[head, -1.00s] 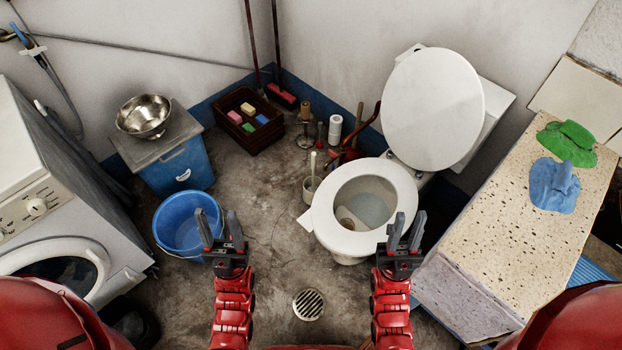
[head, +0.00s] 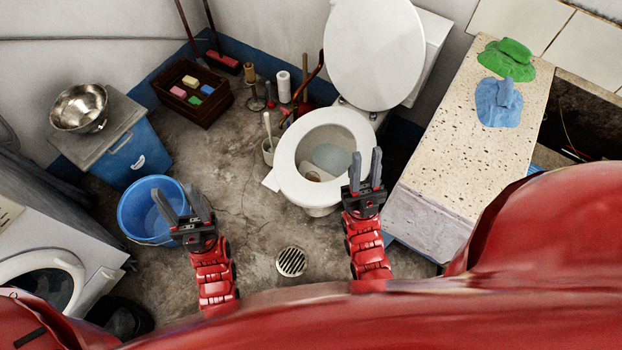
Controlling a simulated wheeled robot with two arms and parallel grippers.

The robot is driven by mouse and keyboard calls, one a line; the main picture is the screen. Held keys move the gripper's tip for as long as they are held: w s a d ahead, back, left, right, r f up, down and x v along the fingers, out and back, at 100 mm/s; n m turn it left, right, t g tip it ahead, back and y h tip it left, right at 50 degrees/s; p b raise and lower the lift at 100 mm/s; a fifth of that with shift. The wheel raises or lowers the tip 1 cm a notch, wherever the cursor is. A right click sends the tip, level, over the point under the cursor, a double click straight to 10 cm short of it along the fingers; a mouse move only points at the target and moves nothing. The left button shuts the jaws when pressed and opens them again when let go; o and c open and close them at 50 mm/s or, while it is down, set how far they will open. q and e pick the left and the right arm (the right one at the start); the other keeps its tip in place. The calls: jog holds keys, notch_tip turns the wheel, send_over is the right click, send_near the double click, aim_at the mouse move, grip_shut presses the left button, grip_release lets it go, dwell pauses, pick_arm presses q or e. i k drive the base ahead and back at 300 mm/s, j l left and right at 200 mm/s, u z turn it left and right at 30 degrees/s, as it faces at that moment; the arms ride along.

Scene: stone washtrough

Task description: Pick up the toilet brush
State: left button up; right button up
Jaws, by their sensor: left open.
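The toilet brush (head: 267,127) stands upright in a small pale holder (head: 268,154) on the floor, just left of the toilet. Only its white handle shows; its head is hidden inside the holder. My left gripper (head: 174,190) is open and empty, left of and nearer than the brush, with its fingers over the blue bucket's right part in the picture. My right gripper (head: 366,153) is open and empty, to the right of the brush, in front of the toilet bowl's right side. Neither gripper touches the brush.
The toilet (head: 287,170) stands right of the brush with its lid up. A blue bucket (head: 135,222) is at the left. Behind are a dark crate (head: 205,116), a paper roll (head: 284,88) and a plunger. A stone counter (head: 440,150) fills the right. The floor around the drain (head: 291,261) is clear.

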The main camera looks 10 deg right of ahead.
aim_at(266, 115)
jog(key=i+j+z, duration=0.4)
jog(key=i, duration=0.2)
jog(key=i+j+z, duration=0.35)
jog(key=i+j, duration=0.15)
jog(key=j, duration=0.1)
